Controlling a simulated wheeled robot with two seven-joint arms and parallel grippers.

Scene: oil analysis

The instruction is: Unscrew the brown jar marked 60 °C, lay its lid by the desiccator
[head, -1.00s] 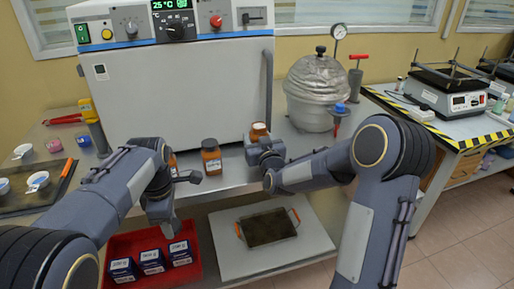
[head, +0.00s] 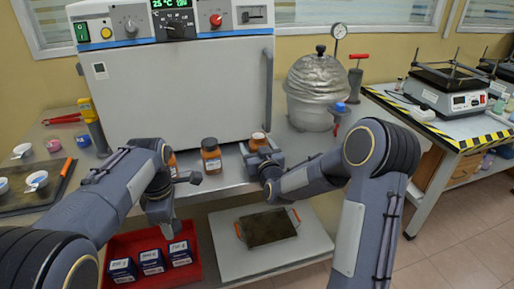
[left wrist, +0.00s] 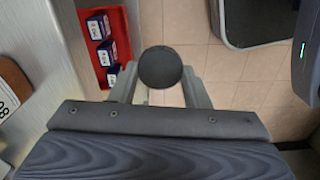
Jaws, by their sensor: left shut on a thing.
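My left gripper (left wrist: 158,90) is shut on a round black lid (left wrist: 160,67), which shows between its fingers in the left wrist view. In the head view this gripper (head: 188,178) hangs in front of the bench edge. My right gripper (head: 262,157) is at a brown jar (head: 258,139) and appears closed around its lower part. The jar's top looks pale, without a dark lid; its marking cannot be read. The desiccator (head: 317,95), a silvery dome on a pale base with a gauge, stands at the back, right of the oven.
Another brown jar (head: 211,158) stands on the bench, and one (head: 173,164) is partly hidden by my left arm. The oven (head: 185,95) fills the back. Below are a red crate (head: 199,262) with blue boxes and a white shelf (head: 305,262). Bench before the desiccator looks clear.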

